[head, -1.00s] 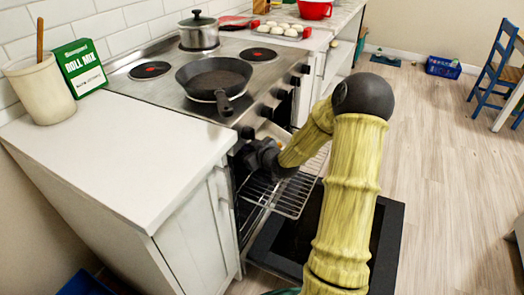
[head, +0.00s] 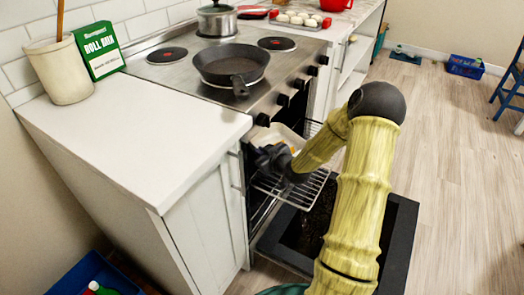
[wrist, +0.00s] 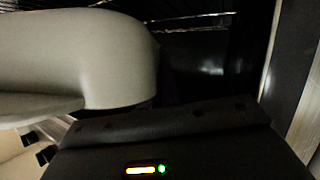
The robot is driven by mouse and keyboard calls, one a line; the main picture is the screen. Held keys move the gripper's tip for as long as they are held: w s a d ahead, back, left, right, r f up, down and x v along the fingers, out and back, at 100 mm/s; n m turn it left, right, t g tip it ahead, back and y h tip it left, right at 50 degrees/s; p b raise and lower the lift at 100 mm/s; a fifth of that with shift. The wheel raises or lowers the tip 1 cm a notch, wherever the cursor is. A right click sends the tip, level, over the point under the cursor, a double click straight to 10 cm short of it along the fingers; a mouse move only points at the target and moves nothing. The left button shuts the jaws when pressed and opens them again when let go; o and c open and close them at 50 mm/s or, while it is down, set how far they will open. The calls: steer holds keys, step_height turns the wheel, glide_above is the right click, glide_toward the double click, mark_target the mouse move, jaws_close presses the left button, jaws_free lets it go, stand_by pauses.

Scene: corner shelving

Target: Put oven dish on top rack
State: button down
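The oven dish (head: 287,133) is pale cream with something orange in it. In the head view it is at the oven mouth, above the pulled-out wire rack (head: 302,192), partly hidden by my gripper. It fills the upper left of the wrist view (wrist: 75,60) as a large pale rounded shape, very close. My gripper (head: 264,157) is dark and right at the dish's near side. Its fingers are hidden, so I cannot tell whether it grips the dish. The oven door (head: 398,240) is folded down open.
A black frying pan (head: 232,64) and a steel pot (head: 217,20) stand on the stove. A white counter (head: 130,120) with a crock (head: 60,72) and a green box (head: 97,52) is on the left.

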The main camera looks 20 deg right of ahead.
steer(key=shift+r, duration=0.15)
steer(key=shift+f+b, duration=0.6)
steer(key=shift+f, duration=1.3)
steer(key=c, duration=1.6)
jaws_free()
steer(key=shift+f, duration=0.1)
steer(key=shift+s, duration=0.1)
steer(key=p+v, duration=0.2)
steer(key=v, duration=1)
steer(key=shift+p, duration=0.35)
